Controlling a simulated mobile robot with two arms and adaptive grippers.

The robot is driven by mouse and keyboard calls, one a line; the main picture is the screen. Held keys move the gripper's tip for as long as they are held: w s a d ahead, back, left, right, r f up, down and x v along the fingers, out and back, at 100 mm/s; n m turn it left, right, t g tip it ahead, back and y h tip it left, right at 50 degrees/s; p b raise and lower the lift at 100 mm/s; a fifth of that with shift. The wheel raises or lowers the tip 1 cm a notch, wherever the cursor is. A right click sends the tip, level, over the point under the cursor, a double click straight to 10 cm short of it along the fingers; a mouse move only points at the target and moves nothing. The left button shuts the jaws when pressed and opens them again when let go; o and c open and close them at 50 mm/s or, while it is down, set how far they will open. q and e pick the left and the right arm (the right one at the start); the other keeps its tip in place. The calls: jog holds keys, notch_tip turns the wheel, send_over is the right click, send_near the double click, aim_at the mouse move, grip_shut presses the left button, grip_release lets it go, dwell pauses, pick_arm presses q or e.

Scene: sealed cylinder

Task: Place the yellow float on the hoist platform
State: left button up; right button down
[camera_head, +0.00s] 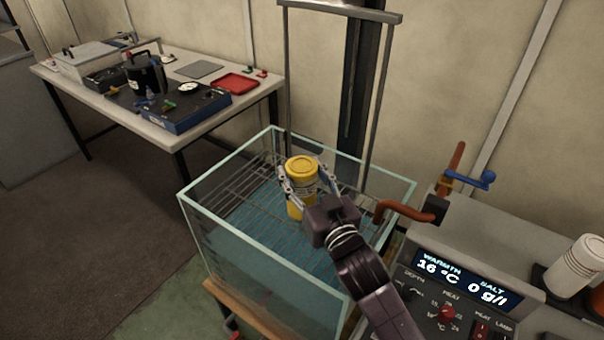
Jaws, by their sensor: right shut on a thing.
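The yellow float (301,172), a lidded cylinder with a pale label band, stands upright over the glass tank. My right gripper (298,186) is shut on it, with one finger on each side. The hoist platform (237,183) is a dark wire grid in the upper part of the tank, hung from a tall grey frame (289,85). The float is over the grid; I cannot tell whether its base touches it. My left gripper is not in view.
The glass tank (225,243) holds bluish water. A table (150,125) with instruments and a red tray (237,83) stands at the back left.

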jog(key=c, duration=1.4)
grip_release()
jog(key=shift+f, duration=0.2)
jog(key=o, duration=0.5)
jog(key=shift+c, duration=0.2)
jog(key=shift+r, duration=0.1)
jog(key=shift+r, duration=0.25)
jog(key=b+v, duration=0.1)
jog(key=v, duration=1.1)
jog(key=shift+b, duration=0.3)
jog(key=shift+f, duration=0.1)
